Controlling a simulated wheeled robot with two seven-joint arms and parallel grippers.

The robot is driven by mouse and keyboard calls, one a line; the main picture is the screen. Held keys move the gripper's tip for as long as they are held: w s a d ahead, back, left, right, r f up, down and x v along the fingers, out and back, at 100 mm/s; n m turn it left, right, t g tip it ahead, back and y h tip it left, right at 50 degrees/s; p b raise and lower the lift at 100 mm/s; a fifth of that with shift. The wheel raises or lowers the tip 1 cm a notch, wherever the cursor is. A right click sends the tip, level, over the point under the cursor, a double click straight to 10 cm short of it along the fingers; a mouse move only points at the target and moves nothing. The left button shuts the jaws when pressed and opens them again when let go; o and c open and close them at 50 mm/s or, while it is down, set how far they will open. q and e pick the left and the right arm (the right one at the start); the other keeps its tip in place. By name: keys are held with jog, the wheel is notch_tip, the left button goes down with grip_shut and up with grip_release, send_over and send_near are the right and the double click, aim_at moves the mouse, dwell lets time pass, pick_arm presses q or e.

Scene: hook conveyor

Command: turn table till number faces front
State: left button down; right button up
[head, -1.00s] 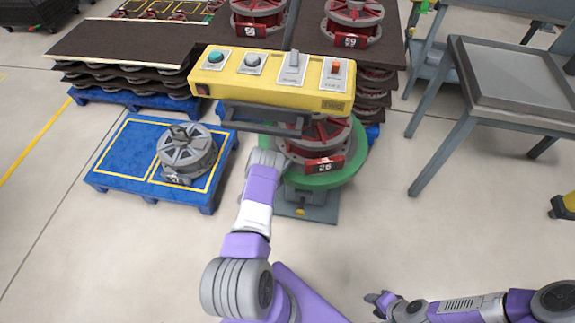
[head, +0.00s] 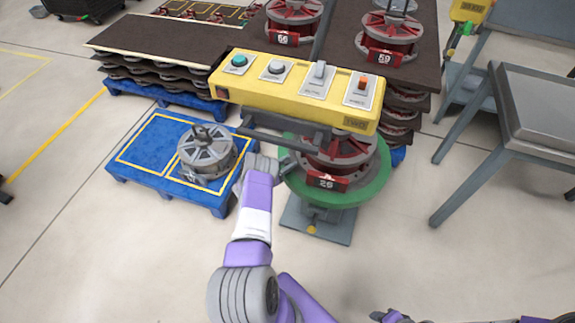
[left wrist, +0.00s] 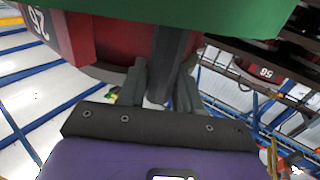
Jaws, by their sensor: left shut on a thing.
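The green round turntable (head: 373,192) stands on a grey base under the yellow control box. A red reel-like part sits on it, with a red number plate (head: 327,181) reading 26 on the front side, slightly left of the table's middle. My left gripper (head: 284,163) is at the turntable's left edge. In the left wrist view, its fingers (left wrist: 158,88) are shut on a dark grey bar (left wrist: 172,52) beside the green table and red part. The control box hides the reel's top. My right gripper (head: 388,316) shows only in part at the bottom edge.
The yellow control box (head: 300,88) with buttons and a lever hangs above the turntable. A blue pallet (head: 140,165) with a grey reel (head: 207,153) is at left. More red reels (head: 390,38) stand behind. A grey table (head: 545,110) is at right. The front floor is clear.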

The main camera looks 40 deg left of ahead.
pick_arm(q)
jog(key=shift+a+r, duration=0.1)
jog(key=shift+a, duration=0.2)
jog(key=c, duration=1.2)
grip_release()
jog(key=shift+w, duration=0.1)
jog(key=o, duration=0.3)
jog(key=s, duration=0.2)
jog(key=s+p, duration=0.1)
jog(key=s, duration=0.2)
jog(key=s+a+p, duration=0.1)
jog(key=s, duration=0.1)
jog(key=shift+s, duration=0.3)
